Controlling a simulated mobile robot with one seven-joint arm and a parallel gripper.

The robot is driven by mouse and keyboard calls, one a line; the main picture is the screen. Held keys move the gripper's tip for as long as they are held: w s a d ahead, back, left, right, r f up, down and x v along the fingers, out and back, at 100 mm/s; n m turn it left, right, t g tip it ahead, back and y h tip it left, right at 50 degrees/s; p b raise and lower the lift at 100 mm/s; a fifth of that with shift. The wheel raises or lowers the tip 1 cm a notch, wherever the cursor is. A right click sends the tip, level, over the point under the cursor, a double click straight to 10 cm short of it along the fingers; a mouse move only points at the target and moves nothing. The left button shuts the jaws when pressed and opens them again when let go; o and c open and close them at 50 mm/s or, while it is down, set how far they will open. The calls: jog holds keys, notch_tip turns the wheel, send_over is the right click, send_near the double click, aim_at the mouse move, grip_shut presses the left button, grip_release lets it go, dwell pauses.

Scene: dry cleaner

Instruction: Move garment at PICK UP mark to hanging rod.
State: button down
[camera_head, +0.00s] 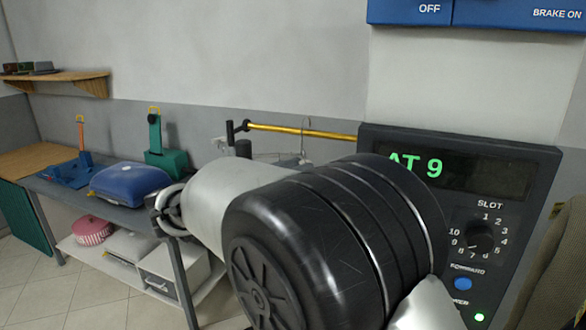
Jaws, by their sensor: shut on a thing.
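A yellow hanging rod (320,132) runs along the wall behind my arm, with a black bracket at its left end; its right end goes behind the control panel. A thin wire hook, like a hanger's (306,126), stands at the rod, with thin wire-like lines below it; whether it hangs on the rod or is held cannot be told. My arm fills the middle of the view and hides what is behind it. My gripper cannot be made out. No PICK UP mark shows. A brown cloth-like surface (556,270) shows at the right edge; whether it is the garment is unclear.
A dark control panel (545,190) reading "AT 9" with a slot dial and green light stands close on the right. A grey table (130,205) at left carries a blue case, blue and green tools. A wooden shelf (60,77) hangs upper left. Tiled floor is clear lower left.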

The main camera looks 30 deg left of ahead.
aim_at(302, 161)
jog(key=shift+w+a+p, duration=0.15)
jog(key=shift+w+p, duration=0.4)
jog(key=shift+w, duration=0.6)
jog(key=shift+w+a+p, duration=0.1)
jog(key=shift+w+p, duration=0.45)
jog(key=shift+w, duration=0.6)
jog(key=shift+f, duration=0.1)
jog(key=shift+f+b, duration=0.4)
jog(key=shift+f, duration=1.05)
jog(key=shift+f, duration=0.2)
jog(key=c, duration=1.5)
grip_release()
jog(key=shift+o, duration=0.2)
jog(key=shift+s, duration=0.1)
jog(key=b+v, duration=0.2)
jog(key=v, duration=1.5)
jog(key=shift+s, duration=0.15)
